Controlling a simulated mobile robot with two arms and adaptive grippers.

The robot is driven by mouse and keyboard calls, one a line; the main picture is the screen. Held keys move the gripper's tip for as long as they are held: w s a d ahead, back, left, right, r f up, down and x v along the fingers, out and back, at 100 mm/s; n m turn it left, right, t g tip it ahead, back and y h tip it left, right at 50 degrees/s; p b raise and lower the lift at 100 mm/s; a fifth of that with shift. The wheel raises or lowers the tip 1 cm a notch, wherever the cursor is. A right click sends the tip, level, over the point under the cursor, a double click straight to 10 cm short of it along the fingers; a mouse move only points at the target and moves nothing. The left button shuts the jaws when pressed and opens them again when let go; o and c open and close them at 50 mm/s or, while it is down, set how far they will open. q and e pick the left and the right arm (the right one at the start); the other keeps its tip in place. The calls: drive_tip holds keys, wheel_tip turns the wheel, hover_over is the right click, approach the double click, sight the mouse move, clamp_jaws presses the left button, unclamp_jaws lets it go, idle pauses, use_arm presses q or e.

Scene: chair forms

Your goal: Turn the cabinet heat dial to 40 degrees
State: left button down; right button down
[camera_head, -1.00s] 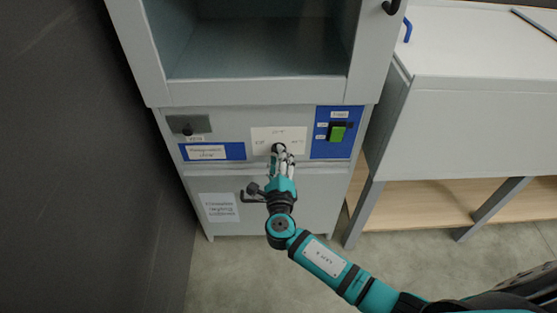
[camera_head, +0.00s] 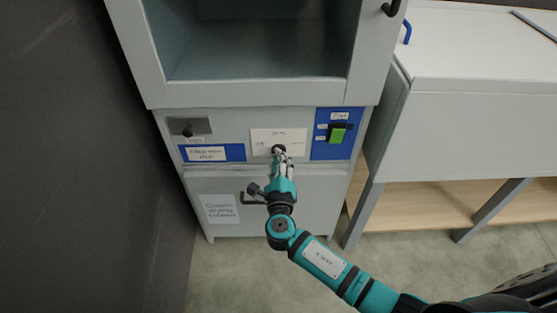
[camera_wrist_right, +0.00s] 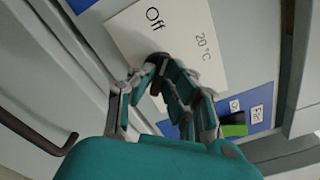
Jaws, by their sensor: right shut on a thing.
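The heat dial (camera_head: 279,149) is a small black knob on a white plate (camera_head: 262,135) in the middle of the cabinet's (camera_head: 230,120) front panel. My right gripper (camera_head: 280,157) is shut on the dial, its fingers on either side of it. In the right wrist view the dial (camera_wrist_right: 156,60) shows dark between the fingertips (camera_wrist_right: 158,72). "Off" and "20 °C" are readable on the plate (camera_wrist_right: 185,25) there; the gripper covers the rest of the plate, and the dial's pointing direction is hidden. My left gripper is not in view.
A green switch (camera_head: 338,135) sits on a blue panel right of the dial. A black knob (camera_head: 188,131) is at the left. A dark bent handle (camera_head: 250,198) is just below my gripper. The open cabinet compartment (camera_head: 255,50) is above; a bench (camera_head: 470,110) stands right.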

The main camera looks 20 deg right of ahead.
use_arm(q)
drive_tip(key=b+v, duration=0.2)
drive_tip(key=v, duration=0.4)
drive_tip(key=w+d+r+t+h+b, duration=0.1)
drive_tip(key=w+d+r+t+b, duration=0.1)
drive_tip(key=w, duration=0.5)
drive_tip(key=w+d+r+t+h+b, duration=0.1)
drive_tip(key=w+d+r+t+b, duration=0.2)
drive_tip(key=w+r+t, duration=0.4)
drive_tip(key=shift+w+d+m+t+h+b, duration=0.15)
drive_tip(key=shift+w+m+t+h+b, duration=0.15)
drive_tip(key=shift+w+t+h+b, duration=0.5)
use_arm(e)
drive_tip(key=shift+s+d+f+m+p, duration=0.1)
drive_tip(key=shift+m+p, duration=0.1)
drive_tip(key=shift+m, duration=5.7)
drive_tip(key=shift+d+f+m+p, duration=0.1)
drive_tip(key=shift+m+p, duration=0.05)
drive_tip(key=shift+m, duration=5.75)
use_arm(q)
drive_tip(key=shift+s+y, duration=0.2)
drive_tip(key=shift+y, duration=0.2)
